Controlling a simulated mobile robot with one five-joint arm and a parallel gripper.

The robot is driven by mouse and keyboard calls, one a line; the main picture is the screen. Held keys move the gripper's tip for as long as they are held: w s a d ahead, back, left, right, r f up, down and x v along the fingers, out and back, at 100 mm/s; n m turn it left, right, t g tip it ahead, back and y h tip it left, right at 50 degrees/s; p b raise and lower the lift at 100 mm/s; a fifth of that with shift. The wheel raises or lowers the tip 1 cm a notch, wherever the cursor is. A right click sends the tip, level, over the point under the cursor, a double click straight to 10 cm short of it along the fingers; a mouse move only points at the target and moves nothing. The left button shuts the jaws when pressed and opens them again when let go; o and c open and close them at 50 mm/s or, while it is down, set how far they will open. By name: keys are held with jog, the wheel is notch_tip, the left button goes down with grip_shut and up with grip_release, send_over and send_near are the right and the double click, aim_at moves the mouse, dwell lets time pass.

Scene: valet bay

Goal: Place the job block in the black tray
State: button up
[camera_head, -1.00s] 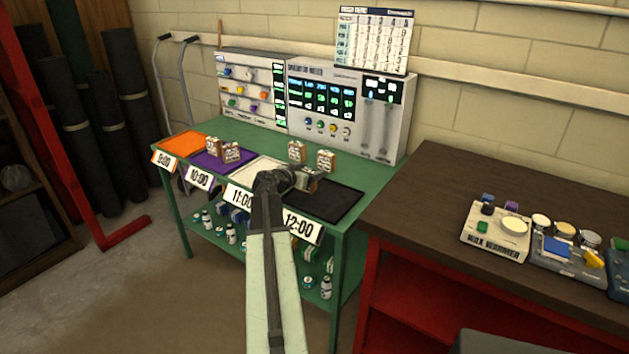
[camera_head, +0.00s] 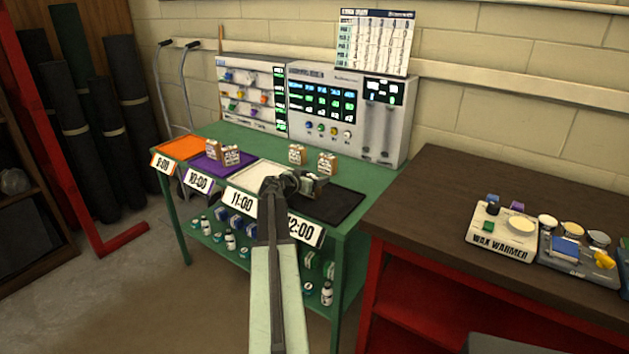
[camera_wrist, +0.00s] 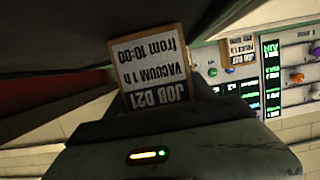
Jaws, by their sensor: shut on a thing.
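The job block (camera_wrist: 150,68) shows in the wrist view, a wooden-edged block with a white label reading "JOB D21 VACUUM 1h from 10:00". My gripper (camera_head: 310,184) is shut on it. In the head view my gripper is above the left part of the black tray (camera_head: 345,206), and the held block is mostly hidden by the gripper. The tray lies flat at the right end of the green table, behind the 12:00 card (camera_head: 305,230). I cannot tell whether the block touches the tray.
Orange (camera_head: 182,146), purple (camera_head: 208,164) and white (camera_head: 262,174) trays lie to the left. Two blocks stand around the purple tray; two more stand behind the white and black trays, the nearest being a labelled block (camera_head: 327,163). A panel (camera_head: 345,110) stands behind.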

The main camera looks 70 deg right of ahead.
jog(key=o, duration=1.5)
jog(key=shift+f, duration=0.1)
jog(key=shift+c, duration=0.2)
jog(key=shift+a+r+p, duration=0.2)
jog(key=shift+r+p, duration=0.15)
jog(key=shift+p, duration=0.05)
jog(key=p+v, duration=0.3)
jog(key=v, duration=0.8)
jog(key=shift+a+r, duration=0.1)
jog(key=shift+a, duration=0.15)
jog(key=shift+w, duration=0.1)
